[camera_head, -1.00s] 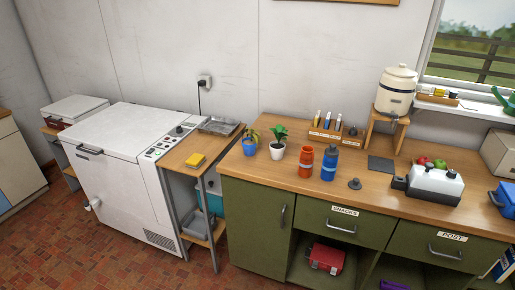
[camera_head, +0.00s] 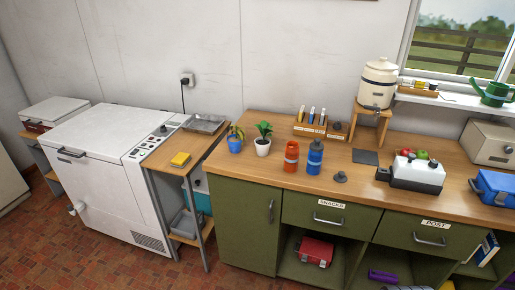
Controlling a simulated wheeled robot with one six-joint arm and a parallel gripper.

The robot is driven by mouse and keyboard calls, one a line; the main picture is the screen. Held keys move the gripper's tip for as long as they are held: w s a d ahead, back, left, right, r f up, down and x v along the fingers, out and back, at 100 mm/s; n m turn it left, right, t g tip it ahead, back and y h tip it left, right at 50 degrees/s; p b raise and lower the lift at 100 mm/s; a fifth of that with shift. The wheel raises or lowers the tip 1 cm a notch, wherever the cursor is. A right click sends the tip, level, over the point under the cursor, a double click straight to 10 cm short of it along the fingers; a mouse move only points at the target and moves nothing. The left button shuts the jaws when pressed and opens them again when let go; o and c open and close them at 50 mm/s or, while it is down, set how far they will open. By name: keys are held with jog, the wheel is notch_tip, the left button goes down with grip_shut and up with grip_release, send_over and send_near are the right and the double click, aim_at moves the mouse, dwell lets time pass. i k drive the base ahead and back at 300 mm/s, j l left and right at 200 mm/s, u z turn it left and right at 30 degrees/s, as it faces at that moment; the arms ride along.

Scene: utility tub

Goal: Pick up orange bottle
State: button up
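The orange bottle (camera_head: 291,156) stands upright on the wooden counter (camera_head: 260,178), near its front edge and left of the middle. It has a pale band around its middle, and its top looks open. A blue bottle (camera_head: 314,157) with a dark grey cap stands upright just to its right, with a narrow gap between them. My gripper is not in view.
Two potted plants, one in a blue pot (camera_head: 235,143) and one in a white pot (camera_head: 263,146), stand left of the orange bottle. A dark stopper (camera_head: 340,177) lies right of the blue bottle. A pen holder (camera_head: 310,130) stands behind.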

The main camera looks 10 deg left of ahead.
aim_at(292, 149)
jog(key=i+j+z, duration=0.5)
jog(key=j, duration=0.4)
jog(key=i+j+z, duration=0.15)
jog(key=i+j, duration=0.15)
jog(key=i+j+z, duration=0.2)
jog(key=j, duration=0.2)
jog(key=k, duration=0.05)
